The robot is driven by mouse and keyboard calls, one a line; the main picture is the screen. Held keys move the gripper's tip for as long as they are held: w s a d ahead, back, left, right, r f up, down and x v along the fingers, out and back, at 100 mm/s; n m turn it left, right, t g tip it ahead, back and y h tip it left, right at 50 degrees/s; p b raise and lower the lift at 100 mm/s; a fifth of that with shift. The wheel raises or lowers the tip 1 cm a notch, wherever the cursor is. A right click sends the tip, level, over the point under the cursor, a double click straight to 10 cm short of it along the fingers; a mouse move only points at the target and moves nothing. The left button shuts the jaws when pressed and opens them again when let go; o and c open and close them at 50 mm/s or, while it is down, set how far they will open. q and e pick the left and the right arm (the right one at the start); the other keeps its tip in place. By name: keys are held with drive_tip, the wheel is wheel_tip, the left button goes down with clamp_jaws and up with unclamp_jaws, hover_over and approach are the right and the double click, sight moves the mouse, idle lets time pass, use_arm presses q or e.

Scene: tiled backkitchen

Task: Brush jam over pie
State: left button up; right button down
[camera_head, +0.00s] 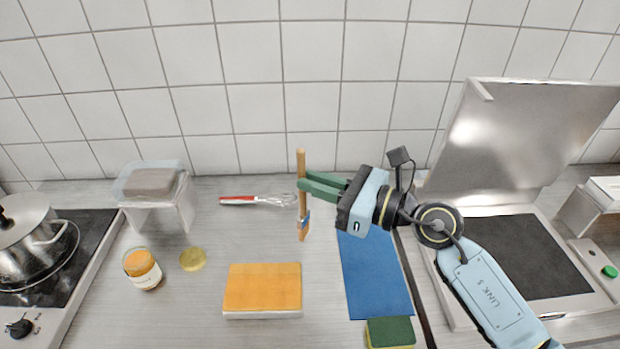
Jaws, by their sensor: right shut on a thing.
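My right gripper (309,184) has green fingers and is shut on the wooden handle of a brush (301,168). The brush hangs upright, bristles down, behind and above the right back corner of the pie (262,287). The pie is a flat orange-topped rectangle with a pale base on the counter. An open jar of orange jam (142,268) with a pale label stands at the left, and a round yellow lid (193,259) lies beside it. The brush is apart from both pie and jar. My left gripper is not in view.
A whisk with a red handle (238,200) lies at the back. A clear container (158,196) stands back left, near a pot (31,237) on a stove. A blue mat (374,277) and a green-yellow sponge (390,332) lie right of the pie. An open-lidded metal appliance (525,255) stands right.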

sight(303, 202)
drive_tip(key=f+b, duration=0.3)
drive_tip(key=a+f+b, duration=0.1)
drive_tip(key=f+b, duration=0.1)
drive_tip(key=shift+r, duration=0.1)
idle(0.3)
